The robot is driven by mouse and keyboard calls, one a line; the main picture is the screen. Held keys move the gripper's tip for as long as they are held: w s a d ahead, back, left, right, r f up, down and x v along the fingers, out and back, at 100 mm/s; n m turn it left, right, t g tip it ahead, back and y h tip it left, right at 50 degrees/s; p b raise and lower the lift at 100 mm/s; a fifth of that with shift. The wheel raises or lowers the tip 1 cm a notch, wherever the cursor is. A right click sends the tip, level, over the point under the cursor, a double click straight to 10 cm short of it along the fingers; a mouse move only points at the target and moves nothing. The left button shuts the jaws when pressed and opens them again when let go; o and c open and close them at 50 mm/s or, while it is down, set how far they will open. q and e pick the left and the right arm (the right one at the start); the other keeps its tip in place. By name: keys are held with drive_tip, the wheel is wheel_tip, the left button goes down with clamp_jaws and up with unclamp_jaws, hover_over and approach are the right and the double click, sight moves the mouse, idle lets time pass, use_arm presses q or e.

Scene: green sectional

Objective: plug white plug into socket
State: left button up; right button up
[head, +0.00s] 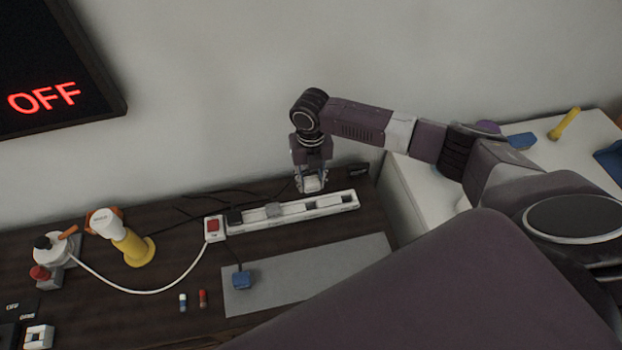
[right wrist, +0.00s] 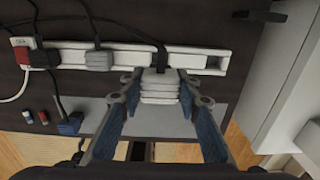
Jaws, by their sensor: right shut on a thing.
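The white power strip (head: 292,213) lies on the dark table, with a red switch (head: 212,226) at its left end. My right gripper (head: 312,187) points down just behind the strip's right half, shut on the white plug (head: 312,184). In the right wrist view the ribbed white plug (right wrist: 160,87) sits between the fingertips, and its black cord runs up across the strip (right wrist: 212,61). The plug's prongs are hidden, and its height over the strip is hard to tell. A black plug (right wrist: 42,58) and a light grey plug (right wrist: 98,60) sit on the strip. My left gripper is not in view.
A grey mat (head: 310,272) with a blue plug (head: 242,280) lies in front of the strip. A yellow-based lamp-like object (head: 135,250), a red-button box (head: 45,276) and two small cylinders stand left. A white cabinet (head: 420,185) adjoins right. An OFF screen (head: 45,70) hangs above.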

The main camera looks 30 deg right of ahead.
sight(311, 192)
idle(0.5)
drive_tip(key=shift+f+b, duration=1.75)
drive_tip(key=shift+f, duration=1.2)
drive_tip(key=shift+p, duration=0.45)
drive_tip(key=shift+f+b, duration=1.3)
drive_tip(key=shift+f, duration=0.55)
drive_tip(key=o, duration=1.2)
drive_tip(key=shift+r, duration=0.1)
wheel_tip(311, 192, up, 12)
drive_tip(key=shift+f, duration=0.1)
